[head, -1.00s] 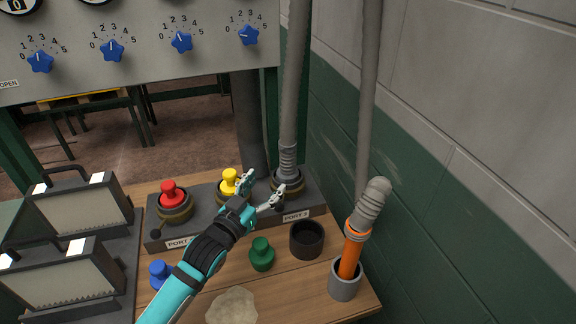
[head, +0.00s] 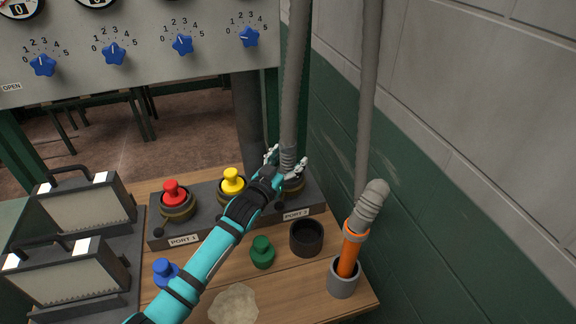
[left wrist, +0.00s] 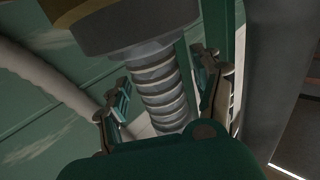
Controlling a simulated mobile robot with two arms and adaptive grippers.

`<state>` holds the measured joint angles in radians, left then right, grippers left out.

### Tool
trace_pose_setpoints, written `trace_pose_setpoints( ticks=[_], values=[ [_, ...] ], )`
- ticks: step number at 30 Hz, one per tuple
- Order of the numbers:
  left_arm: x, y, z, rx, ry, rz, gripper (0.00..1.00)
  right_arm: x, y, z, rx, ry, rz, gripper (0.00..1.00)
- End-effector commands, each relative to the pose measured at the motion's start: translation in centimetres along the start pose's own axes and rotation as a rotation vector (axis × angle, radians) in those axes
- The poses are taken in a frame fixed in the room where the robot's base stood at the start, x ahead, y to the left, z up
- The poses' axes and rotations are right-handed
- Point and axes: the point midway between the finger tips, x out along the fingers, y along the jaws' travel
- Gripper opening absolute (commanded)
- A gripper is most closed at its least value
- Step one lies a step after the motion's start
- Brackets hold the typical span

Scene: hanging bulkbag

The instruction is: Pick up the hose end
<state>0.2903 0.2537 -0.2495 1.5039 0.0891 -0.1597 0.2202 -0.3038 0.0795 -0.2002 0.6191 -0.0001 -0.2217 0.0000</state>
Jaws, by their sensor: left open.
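The grey ribbed hose end (head: 288,155) stands upright in the port at the right end of the dark port block, with its hose rising above. It also shows in the left wrist view (left wrist: 161,88), ribbed and below a dark brass-toned ring. My left gripper (head: 286,162) is open at this hose end, and its two fingers (left wrist: 167,92) lie on either side of the ribs. I cannot tell whether they touch it. Another grey hose end (head: 372,202), with an orange lower part, stands in a grey cup (head: 343,284) at the right. My right gripper is not in view.
Red (head: 173,192) and yellow (head: 233,181) plugs sit in the port block (head: 213,222). A green plug (head: 262,253), a blue plug (head: 164,271), a black cup (head: 306,238) and a pale lump (head: 234,303) are on the wooden table. A wall (head: 440,200) borders the right side.

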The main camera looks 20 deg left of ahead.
Motion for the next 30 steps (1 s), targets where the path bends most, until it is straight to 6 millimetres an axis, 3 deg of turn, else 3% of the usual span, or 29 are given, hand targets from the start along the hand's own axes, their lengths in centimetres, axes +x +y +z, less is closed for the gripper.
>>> trace_pose_setpoints(
  ticks=[3,18,30],
  values=[
    [-0.04,0.02,0.04,0.000,0.000,0.000,0.67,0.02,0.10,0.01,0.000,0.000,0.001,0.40],
    [-0.07,0.01,0.06,0.000,-0.001,0.000,0.01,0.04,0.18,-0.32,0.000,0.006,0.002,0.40],
    [-0.05,0.00,-0.16,0.000,0.002,0.000,0.00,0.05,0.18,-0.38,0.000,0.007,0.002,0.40]
  ],
)
